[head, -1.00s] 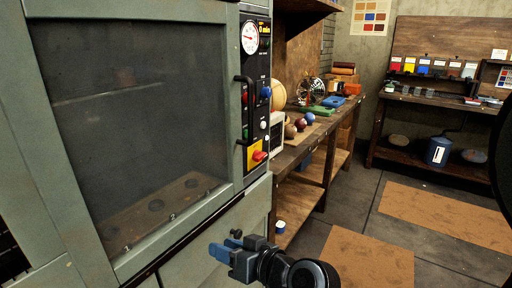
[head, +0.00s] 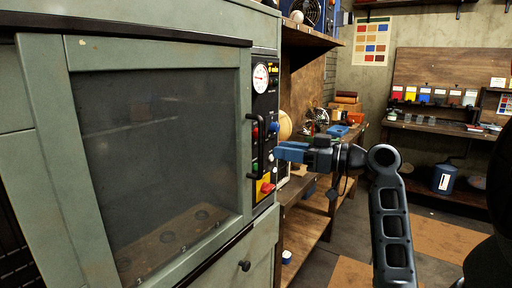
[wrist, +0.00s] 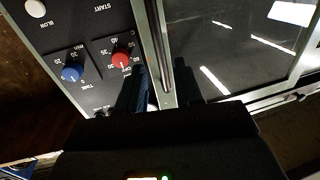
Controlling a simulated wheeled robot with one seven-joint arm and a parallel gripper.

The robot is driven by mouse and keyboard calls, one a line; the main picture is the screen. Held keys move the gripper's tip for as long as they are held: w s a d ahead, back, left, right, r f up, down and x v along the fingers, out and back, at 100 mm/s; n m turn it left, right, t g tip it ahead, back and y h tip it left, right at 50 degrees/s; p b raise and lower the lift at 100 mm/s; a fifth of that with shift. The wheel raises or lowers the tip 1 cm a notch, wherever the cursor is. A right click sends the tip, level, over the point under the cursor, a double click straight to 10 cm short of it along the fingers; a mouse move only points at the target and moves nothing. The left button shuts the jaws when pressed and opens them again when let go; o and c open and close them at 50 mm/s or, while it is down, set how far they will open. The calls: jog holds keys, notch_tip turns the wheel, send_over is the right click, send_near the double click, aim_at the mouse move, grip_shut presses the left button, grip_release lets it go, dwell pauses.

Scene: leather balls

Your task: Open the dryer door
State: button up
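The dryer is a grey-green cabinet with a dark glass door (head: 160,150), which is closed. Its upright black handle (head: 253,145) runs along the door's right edge, beside the control panel (head: 266,110). My gripper (head: 281,151) is raised level with the handle, just right of it in the head view, with blue fingers pointing at the dryer. In the wrist view my gripper (wrist: 163,90) is open, with a finger on either side of the dark handle bar (wrist: 170,45). The fingers appear apart from the bar; the exact depth gap is unclear.
The panel carries a gauge (head: 260,77) and a red-and-yellow switch (head: 266,188); blue and red knobs (wrist: 122,60) lie close to one finger in the wrist view. A wooden workbench (head: 312,190) stands right of the dryer. Open floor lies in front of the bench.

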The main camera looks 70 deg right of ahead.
jog(key=p, duration=0.2)
send_over(261, 173)
jog(key=shift+w+d, duration=0.15)
jog(key=shift+d, duration=0.15)
grip_shut()
dwell(0.4)
